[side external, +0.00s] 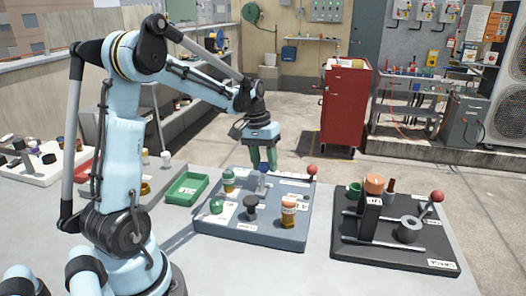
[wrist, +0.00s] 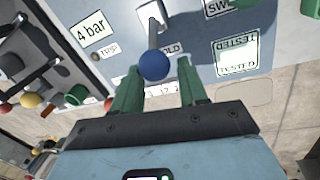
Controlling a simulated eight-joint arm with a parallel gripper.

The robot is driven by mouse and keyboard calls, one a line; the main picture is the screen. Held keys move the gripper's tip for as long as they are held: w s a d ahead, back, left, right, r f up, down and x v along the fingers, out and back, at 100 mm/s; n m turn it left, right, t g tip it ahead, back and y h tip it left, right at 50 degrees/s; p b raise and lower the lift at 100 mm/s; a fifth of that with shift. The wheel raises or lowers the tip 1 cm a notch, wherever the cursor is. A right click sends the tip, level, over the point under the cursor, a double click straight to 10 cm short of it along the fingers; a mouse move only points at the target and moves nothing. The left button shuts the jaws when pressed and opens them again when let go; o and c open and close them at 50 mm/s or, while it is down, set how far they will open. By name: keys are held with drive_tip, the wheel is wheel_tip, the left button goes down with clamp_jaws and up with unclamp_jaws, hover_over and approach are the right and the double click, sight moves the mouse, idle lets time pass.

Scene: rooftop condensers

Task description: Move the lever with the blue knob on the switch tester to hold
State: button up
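The switch tester is a blue-grey board (side external: 262,238) on the table in the side view. Its lever has a blue knob (wrist: 154,65), and its shaft rises from a white plate (wrist: 151,14) in the wrist view. A TRIP label (wrist: 109,50) lies left of the knob and a partly covered label ending in OLD (wrist: 172,48) lies right of it. My gripper (wrist: 158,72) is open, its green fingers on either side of the knob, with a visible gap at the right. Whether either finger touches the knob, I cannot tell. In the side view my gripper (side external: 263,160) is over the board's far part.
A dark board (side external: 385,258) with a red-knobbed lever stands at right. A green tray (side external: 187,189) lies at left.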

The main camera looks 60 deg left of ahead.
drive_tip(key=o, duration=0.3)
drive_tip(key=shift+a, duration=0.1)
drive_tip(key=shift+o, duration=0.2)
wheel_tip(320, 180, up, 12)
drive_tip(key=s+a, duration=0.1)
drive_tip(key=shift+s+a, duration=0.15)
drive_tip(key=shift+a, duration=0.15)
drive_tip(key=s+d+f+m+t, duration=0.3)
drive_tip(key=d, duration=0.7)
drive_tip(key=s+d+f+m+t+y, duration=0.1)
drive_tip(key=s+d+f+m+t, duration=0.2)
drive_tip(key=d, duration=0.7)
drive_tip(key=shift+s+f+m+y, duration=0.3)
drive_tip(key=shift+s+f, duration=0.15)
drive_tip(key=shift+f, duration=0.15)
